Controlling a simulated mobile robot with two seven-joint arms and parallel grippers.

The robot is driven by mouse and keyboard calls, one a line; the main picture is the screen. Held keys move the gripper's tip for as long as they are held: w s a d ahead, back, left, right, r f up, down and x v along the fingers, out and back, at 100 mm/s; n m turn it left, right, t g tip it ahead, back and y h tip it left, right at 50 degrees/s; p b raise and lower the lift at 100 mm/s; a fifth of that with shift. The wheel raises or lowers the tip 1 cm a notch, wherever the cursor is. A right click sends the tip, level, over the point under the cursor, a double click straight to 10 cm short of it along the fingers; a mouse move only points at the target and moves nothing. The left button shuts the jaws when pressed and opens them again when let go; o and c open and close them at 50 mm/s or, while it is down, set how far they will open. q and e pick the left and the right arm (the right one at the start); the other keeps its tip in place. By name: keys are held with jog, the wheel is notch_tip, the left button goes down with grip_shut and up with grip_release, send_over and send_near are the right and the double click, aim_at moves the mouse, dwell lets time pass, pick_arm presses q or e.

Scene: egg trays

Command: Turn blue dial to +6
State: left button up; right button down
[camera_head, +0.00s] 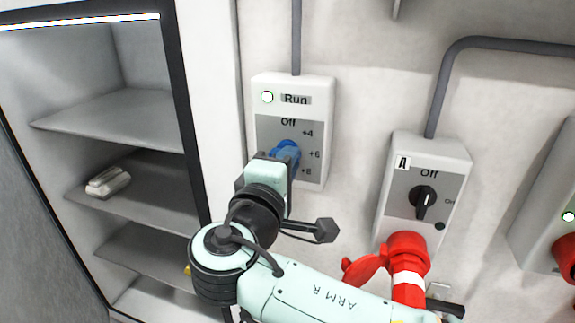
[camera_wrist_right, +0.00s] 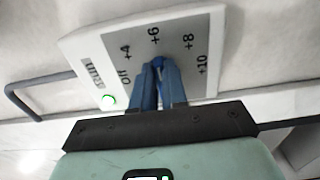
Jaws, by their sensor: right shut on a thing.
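The blue dial (camera_head: 287,150) is on a white box with a grey face (camera_head: 294,98), marked Off, +4, +6 and +8 in the head view. The wrist view also shows +10. My right gripper (camera_head: 282,160) reaches the dial from below in the head view. In the right wrist view, its blue fingers (camera_wrist_right: 159,84) are closed around the dial (camera_wrist_right: 158,64). The fingers cover much of the dial, so I cannot tell exactly which mark it points to. My left gripper is not in view.
To the right is another box (camera_head: 458,155) with a black knob (camera_head: 423,202). A red valve-like fitting (camera_head: 406,246) is below it, close to my right arm. An open shelf cabinet (camera_head: 120,105) stands left, holding a small pale object (camera_head: 108,181).

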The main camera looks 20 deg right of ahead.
dwell(0.3)
jog(key=c, duration=1.2)
grip_release()
jog(key=shift+o, duration=0.2)
jog(key=v, duration=1.3)
jog(key=shift+s, duration=0.2)
jog(key=shift+a, duration=0.15)
